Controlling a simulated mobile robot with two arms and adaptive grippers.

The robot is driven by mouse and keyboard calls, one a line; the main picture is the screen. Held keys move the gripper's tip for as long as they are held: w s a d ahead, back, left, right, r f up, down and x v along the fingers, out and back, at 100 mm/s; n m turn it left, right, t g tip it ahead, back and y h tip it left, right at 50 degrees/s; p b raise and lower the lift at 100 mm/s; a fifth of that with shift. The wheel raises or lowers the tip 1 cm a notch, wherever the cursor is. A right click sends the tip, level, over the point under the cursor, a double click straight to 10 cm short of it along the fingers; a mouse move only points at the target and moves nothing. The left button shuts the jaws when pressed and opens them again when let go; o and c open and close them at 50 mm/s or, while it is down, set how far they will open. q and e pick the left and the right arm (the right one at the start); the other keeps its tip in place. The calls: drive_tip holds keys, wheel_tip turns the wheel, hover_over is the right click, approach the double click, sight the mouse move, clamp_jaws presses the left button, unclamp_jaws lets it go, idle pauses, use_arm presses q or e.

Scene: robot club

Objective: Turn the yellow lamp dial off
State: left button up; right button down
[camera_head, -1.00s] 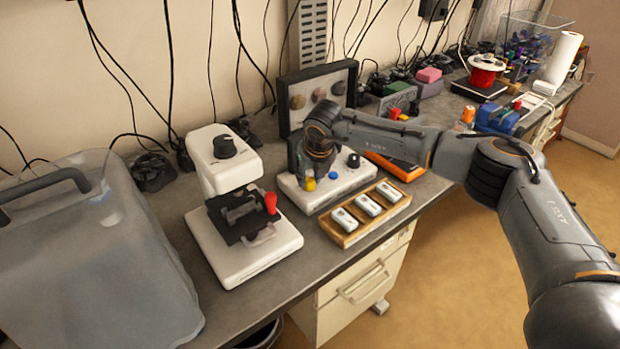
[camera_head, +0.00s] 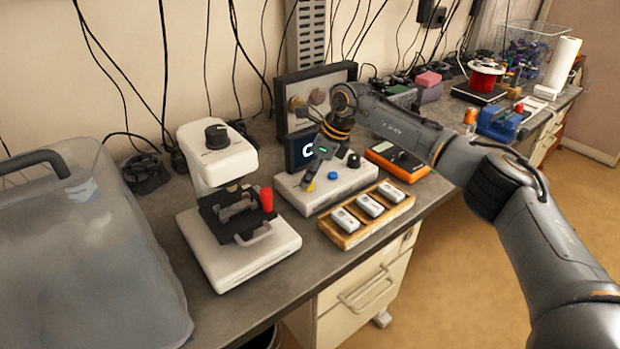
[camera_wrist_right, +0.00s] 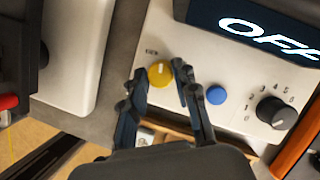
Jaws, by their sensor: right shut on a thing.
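The yellow lamp dial (camera_wrist_right: 160,73) is on the white control box (camera_wrist_right: 205,35), with a white mark on its face. My right gripper (camera_wrist_right: 159,69) has one finger on each side of the dial and is shut on it. In the head view the right gripper (camera_head: 312,178) reaches down at the box's left end, and only a sliver of yellow (camera_head: 310,187) shows below it. The dark display (camera_wrist_right: 255,27) behind the box reads OFF in the wrist view. In the head view the gripper partly hides this display (camera_head: 297,156). My left gripper is not in view.
A blue button (camera_wrist_right: 216,95) and a black numbered knob (camera_wrist_right: 276,112) sit right of the dial. A wooden tray (camera_head: 352,238) with white modules lies in front of the box. A white microscope (camera_head: 240,262) stands left. An orange-edged meter (camera_head: 398,158) lies right.

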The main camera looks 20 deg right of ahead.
drive_tip(key=n+g, duration=0.1)
drive_tip(key=n, duration=0.2)
drive_tip(key=shift+w+n+y, duration=0.15)
drive_tip(key=shift+n+y, duration=0.15)
drive_tip(key=shift+n+g+b, duration=0.45)
drive_tip(key=shift+n+g, duration=0.35)
drive_tip(key=shift+n, duration=0.8)
drive_tip(key=c, duration=1)
unclamp_jaws()
drive_tip(key=shift+d+r, duration=0.15)
drive_tip(key=shift+r, duration=0.05)
drive_tip(key=v, duration=1.1)
drive_tip(key=shift+w+d+r, duration=0.1)
drive_tip(key=shift+d+r, duration=0.05)
drive_tip(key=shift+r, duration=0.05)
